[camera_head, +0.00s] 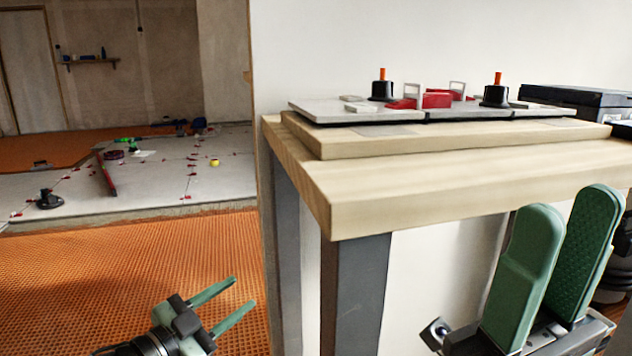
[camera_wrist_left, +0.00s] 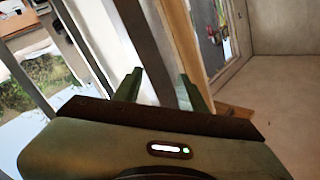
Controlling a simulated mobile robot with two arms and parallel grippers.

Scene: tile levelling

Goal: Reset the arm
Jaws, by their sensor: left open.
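My left gripper (camera_head: 242,292) is low in the head view, left of the wooden table (camera_head: 450,185) and in front of the orange floor mat (camera_head: 110,275). Its two green fingers are apart with nothing between them. In the left wrist view the same gripper (camera_wrist_left: 159,80) shows its fingers spread, also empty. My right gripper (camera_head: 571,205) is large at the lower right of the head view, in front of the table. Its green fingers point up and stand apart, with nothing visible between them.
On the table lie grey tiles (camera_head: 325,110) with red wedges (camera_head: 436,99) and two black suction cups with orange tops (camera_head: 382,86). A black case (camera_head: 575,96) stands behind. A dark table leg (camera_head: 352,290) stands right of my left gripper. A tiled floor (camera_head: 150,185) lies beyond.

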